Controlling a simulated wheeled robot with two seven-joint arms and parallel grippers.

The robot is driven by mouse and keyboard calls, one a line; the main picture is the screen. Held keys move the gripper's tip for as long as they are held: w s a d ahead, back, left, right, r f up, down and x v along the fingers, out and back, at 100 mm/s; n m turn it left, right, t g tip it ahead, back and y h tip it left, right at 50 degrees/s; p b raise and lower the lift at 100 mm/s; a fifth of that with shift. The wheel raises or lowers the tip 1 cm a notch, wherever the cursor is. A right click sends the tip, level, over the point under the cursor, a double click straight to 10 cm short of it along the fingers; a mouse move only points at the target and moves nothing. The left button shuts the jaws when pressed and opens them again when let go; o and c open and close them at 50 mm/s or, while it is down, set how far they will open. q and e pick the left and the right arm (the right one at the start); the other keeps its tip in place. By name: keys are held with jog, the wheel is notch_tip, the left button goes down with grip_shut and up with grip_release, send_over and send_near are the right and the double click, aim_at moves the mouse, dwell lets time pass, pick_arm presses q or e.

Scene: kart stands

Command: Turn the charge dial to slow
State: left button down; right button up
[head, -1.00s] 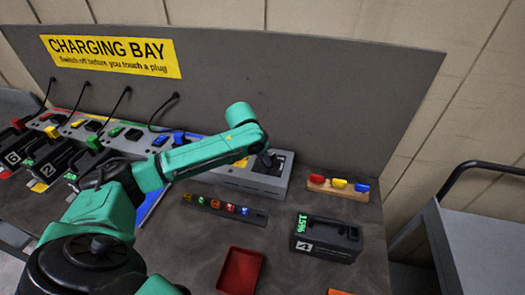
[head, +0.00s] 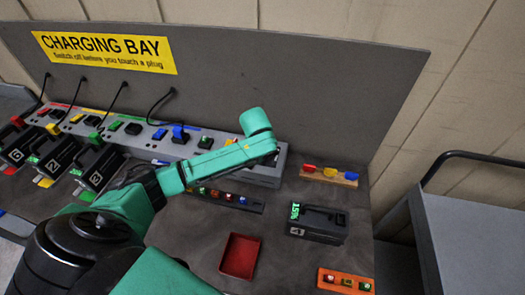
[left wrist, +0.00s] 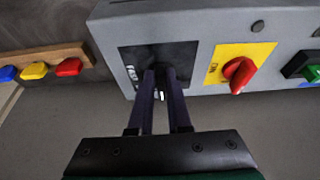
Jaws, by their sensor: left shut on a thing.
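The charge dial's black plate (left wrist: 183,55) is on the grey charger box (left wrist: 205,20) in the left wrist view, with partly readable lettering at its left side. My left gripper (left wrist: 162,80) is over this plate, its fingers close together and shut on the dial. The fingers hide most of the dial, and I cannot read its setting. A small white mark shows between the fingers. In the head view my left gripper (head: 270,158) is at the right end of the charger box, mostly hidden by my green arm. My right gripper is not in view.
A red rotary switch (left wrist: 238,72) on a yellow plate sits beside the dial. A wooden block with coloured pieces (head: 330,176), battery 4 (head: 318,224), a red tray (head: 240,257) and an orange tray (head: 345,282) are on the bench. Several batteries and cables are at left.

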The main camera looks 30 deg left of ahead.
pick_arm(q)
jog(key=c, duration=0.9)
grip_release()
jog(key=shift+o, duration=0.2)
jog(key=b+v, duration=0.2)
jog(key=v, duration=1.2)
jog(key=shift+s+r, duration=0.2)
jog(key=shift+r, duration=0.05)
